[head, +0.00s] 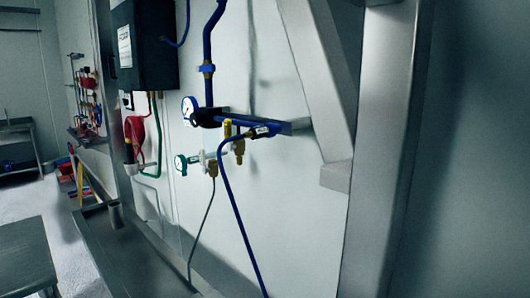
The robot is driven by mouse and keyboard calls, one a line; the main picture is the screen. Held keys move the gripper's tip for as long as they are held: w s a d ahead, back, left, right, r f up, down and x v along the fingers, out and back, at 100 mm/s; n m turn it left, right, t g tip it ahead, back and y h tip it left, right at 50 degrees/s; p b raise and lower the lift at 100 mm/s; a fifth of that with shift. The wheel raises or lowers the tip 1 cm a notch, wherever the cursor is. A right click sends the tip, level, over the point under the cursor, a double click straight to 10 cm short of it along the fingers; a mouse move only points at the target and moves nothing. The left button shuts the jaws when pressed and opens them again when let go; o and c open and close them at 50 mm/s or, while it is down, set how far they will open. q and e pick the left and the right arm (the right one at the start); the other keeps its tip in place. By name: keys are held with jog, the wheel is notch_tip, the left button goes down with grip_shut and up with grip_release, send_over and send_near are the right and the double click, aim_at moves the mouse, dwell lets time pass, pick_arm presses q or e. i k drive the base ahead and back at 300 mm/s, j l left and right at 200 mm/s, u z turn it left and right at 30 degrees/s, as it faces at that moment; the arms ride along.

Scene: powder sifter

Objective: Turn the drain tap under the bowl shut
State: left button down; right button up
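I see no bowl and no drain tap under a bowl in the head view. Neither of my grippers is in view. I cannot tell that any of these is the drain tap.
Pressure gauges (189,107) sit on the piping. A blue hose (237,212) hangs down. A black box (144,44) is on the wall. Large metal posts (385,150) stand at right. A grey table (25,262) is at lower left, with floor (60,205) beside it.

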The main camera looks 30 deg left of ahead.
aim_at(201, 151)
jog(key=u, duration=1.3)
jog(key=i+j+z, duration=0.1)
jog(key=j+z, duration=0.15)
